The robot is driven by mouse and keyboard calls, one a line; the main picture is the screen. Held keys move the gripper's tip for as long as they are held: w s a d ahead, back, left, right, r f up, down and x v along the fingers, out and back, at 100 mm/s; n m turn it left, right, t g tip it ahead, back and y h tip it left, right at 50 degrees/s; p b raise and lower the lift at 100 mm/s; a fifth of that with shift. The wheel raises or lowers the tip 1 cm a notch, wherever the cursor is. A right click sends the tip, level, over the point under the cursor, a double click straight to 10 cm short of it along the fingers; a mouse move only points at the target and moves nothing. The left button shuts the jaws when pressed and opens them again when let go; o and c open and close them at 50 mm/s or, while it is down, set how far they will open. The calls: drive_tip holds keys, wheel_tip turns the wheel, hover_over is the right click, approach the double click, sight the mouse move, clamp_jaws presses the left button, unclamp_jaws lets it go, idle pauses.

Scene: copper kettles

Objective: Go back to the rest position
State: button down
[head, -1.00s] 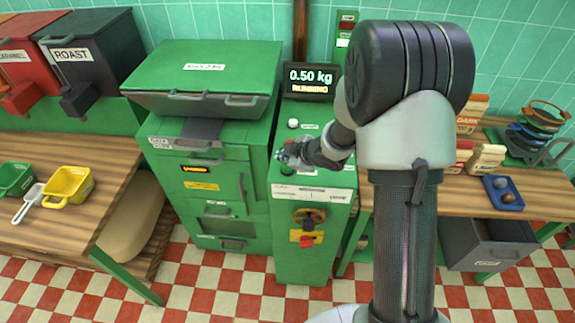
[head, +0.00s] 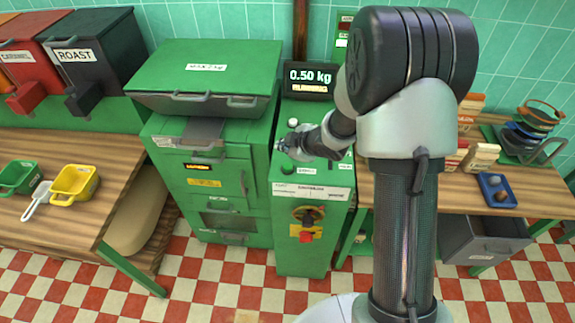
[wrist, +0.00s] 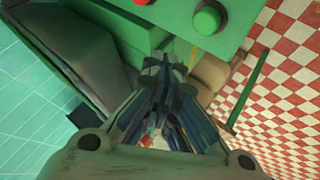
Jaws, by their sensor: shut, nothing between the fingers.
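My gripper (head: 280,146) is at the end of my bent arm, over the top of the green control cabinet in the head view. Its fingers are small there and hard to make out. In the wrist view my gripper (wrist: 165,70) points at the machine's green side, with its fingers together and nothing between them. A green button (wrist: 207,18) and part of a red button show on the green panel beyond it. The display (head: 309,80) behind the cabinet reads 0.50 kg, RUNNING.
The green machine (head: 205,75) with a closed lid stands left of the cabinet. A yellow scoop bin (head: 74,184) and a white scoop (head: 36,200) lie on the left wooden table. A blue tray (head: 497,190) sits on the right table. Red and white checkered floor lies in front.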

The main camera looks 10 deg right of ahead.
drive_tip(key=s+d+r+m+h+b, duration=0.1)
drive_tip(key=s+d+r+m+h, duration=0.25)
drive_tip(key=s+r, duration=0.35)
drive_tip(key=s+d+r+m+h+b, duration=0.2)
drive_tip(key=s+d+r+m, duration=0.3)
drive_tip(key=r, duration=0.3)
drive_tip(key=s+a+m+g+y, duration=0.1)
drive_tip(key=s+a, duration=0.3)
drive_tip(key=s, duration=0.8)
drive_tip(key=s+a+m+g+b, duration=0.1)
drive_tip(key=s+a+m+g, duration=0.1)
drive_tip(key=s, duration=0.9)
drive_tip(key=shift+s+a+r+m+g+y+b, duration=0.35)
drive_tip(key=shift+a+m, duration=0.5)
drive_tip(key=shift+m, duration=0.3)
drive_tip(key=c, duration=2.4)
unclamp_jaws()
